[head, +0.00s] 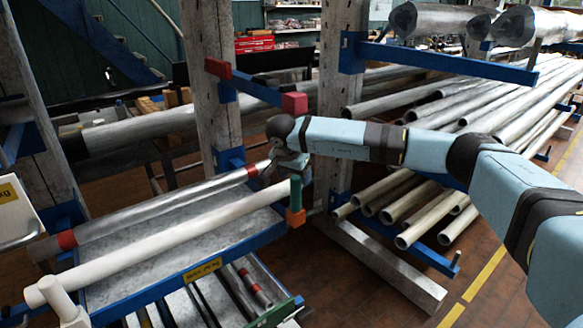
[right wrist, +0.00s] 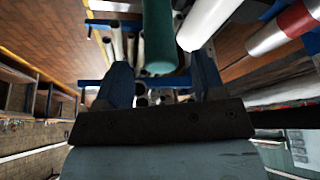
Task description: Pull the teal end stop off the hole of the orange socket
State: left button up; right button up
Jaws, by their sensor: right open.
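The teal end stop (head: 295,189) stands upright in the orange socket (head: 295,217), at the right front corner of the blue-edged rack. In the right wrist view the end stop (right wrist: 159,38) is a green cylinder at the top centre. My right gripper (head: 284,177) is close to the end stop's upper part. In the right wrist view my right gripper (right wrist: 162,72) is open, with a finger to each side of the end stop's line and a gap visible around it. The socket's hole is hidden by the end stop. My left gripper is not in view.
A white pole (head: 170,238) lies along the rack and ends close beside the end stop. A grey tube with red bands (head: 150,210) lies behind it. A wooden post (head: 212,80) and a red block (head: 294,103) stand near my right arm. Pipes (head: 440,205) fill racks at right.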

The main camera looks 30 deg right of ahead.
jog(key=shift+x, duration=1.35)
jog(key=c, duration=1.1)
jog(key=shift+o, duration=0.2)
jog(key=shift+a+r+p, duration=0.1)
jog(key=shift+r+p, duration=2.25)
jog(key=shift+r, duration=1.25)
